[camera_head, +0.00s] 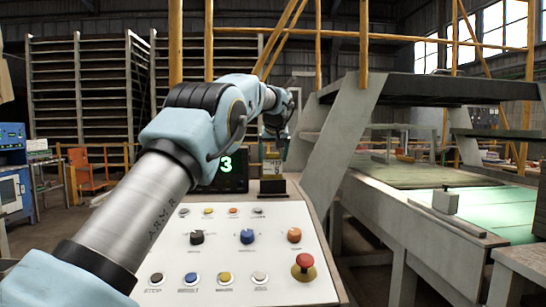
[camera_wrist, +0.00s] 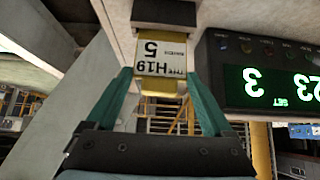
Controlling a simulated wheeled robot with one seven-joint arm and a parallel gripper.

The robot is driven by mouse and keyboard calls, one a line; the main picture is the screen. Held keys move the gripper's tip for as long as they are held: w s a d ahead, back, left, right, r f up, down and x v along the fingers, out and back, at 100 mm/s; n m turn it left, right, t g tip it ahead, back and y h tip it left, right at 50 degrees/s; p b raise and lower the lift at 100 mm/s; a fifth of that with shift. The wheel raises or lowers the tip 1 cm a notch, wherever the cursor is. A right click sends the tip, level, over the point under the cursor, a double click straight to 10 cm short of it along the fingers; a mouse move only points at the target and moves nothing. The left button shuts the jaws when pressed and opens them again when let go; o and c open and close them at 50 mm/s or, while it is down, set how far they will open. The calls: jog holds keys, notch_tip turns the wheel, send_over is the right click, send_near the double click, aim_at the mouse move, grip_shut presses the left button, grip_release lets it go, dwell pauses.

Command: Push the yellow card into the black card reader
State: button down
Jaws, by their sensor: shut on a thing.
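The yellow card (camera_wrist: 160,87) carries a white label with black print, and in the wrist view it sits between my two teal fingers. My gripper (camera_wrist: 160,75) is shut on it near the label's lower edge. The card's far end meets the black card reader (camera_wrist: 170,20); how deep it sits in the slot I cannot tell. In the head view the card (camera_head: 272,168) stands upright just above the reader (camera_head: 272,188), with my gripper (camera_head: 274,152) over it, small and partly dark.
A black display (camera_head: 232,172) with a green 3 stands left of the reader, close beside it. The white control panel (camera_head: 225,265) with knobs, buttons and a red emergency stop (camera_head: 303,267) lies in front. A grey slanted post (camera_head: 335,135) rises to the right.

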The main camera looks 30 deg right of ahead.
jog(key=shift+f+b, duration=0.35)
jog(key=shift+f, duration=0.1)
grip_release()
jog(key=b+v, duration=0.3)
jog(key=v, duration=0.8)
jog(key=shift+f, duration=0.1)
